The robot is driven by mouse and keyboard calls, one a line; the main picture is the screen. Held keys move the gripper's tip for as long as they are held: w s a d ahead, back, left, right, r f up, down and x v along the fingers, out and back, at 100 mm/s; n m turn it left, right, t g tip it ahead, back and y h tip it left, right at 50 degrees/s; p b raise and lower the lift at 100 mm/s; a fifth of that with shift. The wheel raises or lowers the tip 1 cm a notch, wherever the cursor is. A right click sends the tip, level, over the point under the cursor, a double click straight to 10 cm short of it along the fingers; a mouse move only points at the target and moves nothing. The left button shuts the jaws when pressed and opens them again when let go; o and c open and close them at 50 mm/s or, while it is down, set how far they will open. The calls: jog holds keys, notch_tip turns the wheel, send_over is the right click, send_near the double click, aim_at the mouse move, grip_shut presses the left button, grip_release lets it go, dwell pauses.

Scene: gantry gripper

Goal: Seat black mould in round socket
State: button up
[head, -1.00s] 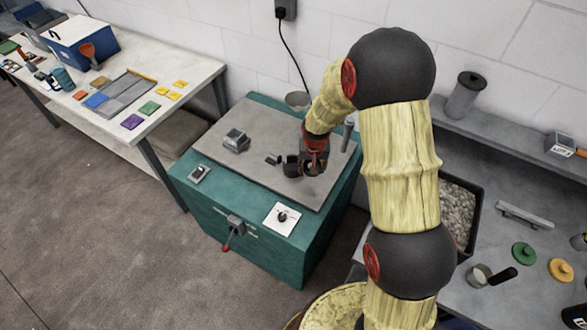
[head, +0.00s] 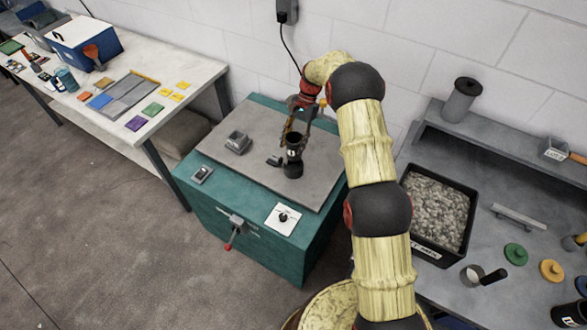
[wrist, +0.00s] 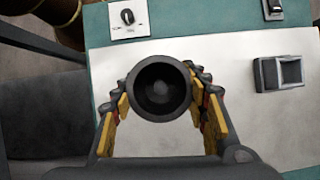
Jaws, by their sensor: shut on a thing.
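The black mould (head: 293,147), an open-topped dark cup with a small white mark, stands roughly upright over the grey top of the teal cabinet. My gripper (head: 295,136) is shut on it from behind. In the wrist view the mould (wrist: 160,92) shows its round mouth between the two fingers of my gripper (wrist: 162,98). A dark round part (head: 293,170) lies directly under the mould and seems to be the round socket. I cannot tell whether the mould touches it or hangs just above. The wrist view hides the socket behind the mould.
A pebble bin (head: 436,255) is at right.

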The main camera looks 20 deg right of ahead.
aim_at(293, 159)
notch_tip(293, 159, down, 10)
jog(key=b, duration=0.5)
jog(key=shift+b, duration=0.4)
jog(key=o, duration=1.2)
jog(key=shift+o, duration=0.3)
